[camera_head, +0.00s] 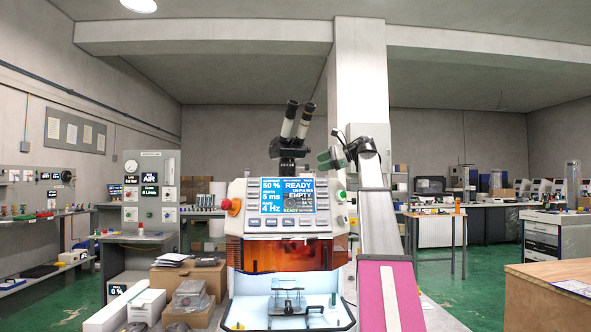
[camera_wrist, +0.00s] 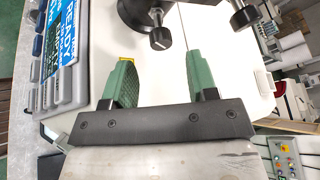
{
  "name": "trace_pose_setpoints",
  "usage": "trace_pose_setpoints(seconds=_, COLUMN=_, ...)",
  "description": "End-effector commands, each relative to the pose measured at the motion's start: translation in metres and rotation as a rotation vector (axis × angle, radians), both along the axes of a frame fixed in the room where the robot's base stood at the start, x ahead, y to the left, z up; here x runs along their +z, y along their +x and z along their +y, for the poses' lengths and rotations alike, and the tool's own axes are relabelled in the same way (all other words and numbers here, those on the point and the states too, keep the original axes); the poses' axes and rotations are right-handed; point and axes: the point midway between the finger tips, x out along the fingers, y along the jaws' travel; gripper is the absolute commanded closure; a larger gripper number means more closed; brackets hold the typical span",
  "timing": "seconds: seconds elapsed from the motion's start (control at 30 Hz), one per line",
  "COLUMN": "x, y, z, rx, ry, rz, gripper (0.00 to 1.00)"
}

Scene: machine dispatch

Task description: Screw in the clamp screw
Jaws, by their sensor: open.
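A benchtop machine with a microscope (camera_head: 291,135) on top stands in the middle of the head view; its screen (camera_head: 288,196) reads READY and EMPTY. My gripper (camera_head: 332,158) is raised at the right of the microscope. In the wrist view its green fingers (camera_wrist: 160,72) are apart with nothing between them. Just beyond the fingertips, a black knob-headed screw (camera_wrist: 160,38) sticks out of a dark round mount (camera_wrist: 138,10). A second black knob (camera_wrist: 244,17) shows at upper right. I cannot tell which of the two is the clamp screw.
The machine's white top (camera_wrist: 230,70) lies under the fingers. A lit chamber with a small metal fixture (camera_head: 288,301) is at the machine's front. Cardboard boxes (camera_head: 187,280) stand at left, and a wooden crate (camera_head: 550,290) at right.

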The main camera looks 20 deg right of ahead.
Motion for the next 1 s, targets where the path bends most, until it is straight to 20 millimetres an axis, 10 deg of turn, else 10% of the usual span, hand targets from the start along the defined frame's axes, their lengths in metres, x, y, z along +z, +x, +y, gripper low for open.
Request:
trace_pose_setpoints(seconds=0.87, x=-0.021, y=0.037, z=0.061, rx=0.0, ry=-0.001, rz=0.003, gripper=0.47)
trace_pose_setpoints(seconds=1.0, x=-0.021, y=0.037, z=0.061, rx=0.0, ry=-0.001, rz=0.003, gripper=0.86)
